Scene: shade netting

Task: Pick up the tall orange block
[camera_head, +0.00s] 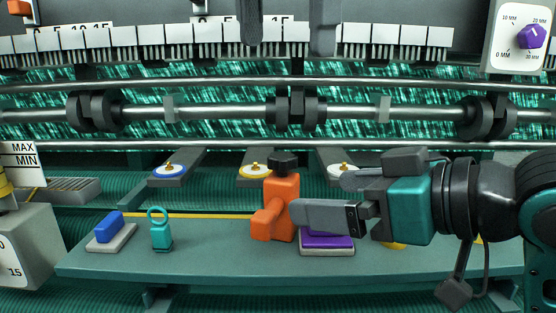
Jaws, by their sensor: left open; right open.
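The tall orange block (281,203) stands upright on the green-grey table, with a black knob on top and a stub sticking out at its lower left. My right gripper (318,197) comes in from the right and is open, with nothing seen between its fingers. Its nearer fingertip is at the block's right edge in the picture; I cannot tell whether it touches. The farther finger is to the right of the block. My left gripper is not in view.
The table (210,263) also holds a blue block (109,226) on a grey pad, a teal ringed weight (161,234) and a purple piece (326,241) under my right gripper's finger. Yellow bits show behind the gripper. Machine bars and rollers (296,110) cross behind. The table's front is clear.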

